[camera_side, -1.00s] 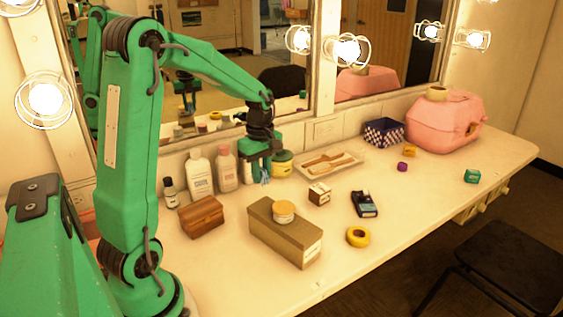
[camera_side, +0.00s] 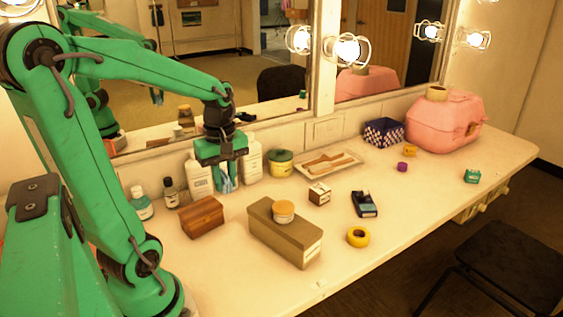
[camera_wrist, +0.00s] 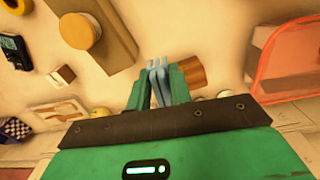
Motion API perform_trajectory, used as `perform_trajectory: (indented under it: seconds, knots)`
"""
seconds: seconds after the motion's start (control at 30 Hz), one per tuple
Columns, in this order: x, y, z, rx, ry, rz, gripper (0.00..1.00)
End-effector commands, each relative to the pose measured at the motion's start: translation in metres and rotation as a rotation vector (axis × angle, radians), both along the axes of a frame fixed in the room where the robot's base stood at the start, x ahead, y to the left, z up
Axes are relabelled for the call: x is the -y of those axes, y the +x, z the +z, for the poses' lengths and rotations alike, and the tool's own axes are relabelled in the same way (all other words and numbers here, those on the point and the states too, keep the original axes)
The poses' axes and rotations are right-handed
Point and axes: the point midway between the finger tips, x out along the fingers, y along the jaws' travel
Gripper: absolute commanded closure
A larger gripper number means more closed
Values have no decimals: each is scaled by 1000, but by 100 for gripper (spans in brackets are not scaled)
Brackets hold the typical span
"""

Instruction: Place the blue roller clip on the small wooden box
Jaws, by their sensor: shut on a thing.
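My gripper (camera_side: 226,178) is shut on the blue roller clip (camera_side: 229,173) and holds it above the table, in front of the white bottles near the mirror. In the wrist view the blue roller clip (camera_wrist: 158,72) shows between the green fingers of my gripper (camera_wrist: 157,88). The small wooden box (camera_side: 202,217) stands on the table at the left, below and to the left of my gripper in the side view. In the wrist view the wooden box (camera_wrist: 194,73) is just right of the fingers, partly hidden by one finger.
A long cardboard box (camera_side: 287,238) with a round jar (camera_side: 283,211) on top stands right of the wooden box. White bottles (camera_side: 199,177) and a dark small bottle (camera_side: 171,193) stand behind. A yellow tape roll (camera_side: 358,237) and a tray (camera_side: 331,163) lie further right.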

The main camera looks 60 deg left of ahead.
Motion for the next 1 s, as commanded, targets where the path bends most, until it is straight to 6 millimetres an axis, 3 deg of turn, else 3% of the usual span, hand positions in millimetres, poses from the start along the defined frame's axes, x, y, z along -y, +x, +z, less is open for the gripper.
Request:
perform_trajectory:
  seconds: [0.37,1.0]
  knots:
    - [-15,-5,-10,-2,-1,5,100]
    - [-96,-35,-62,-1,-2,5,100]
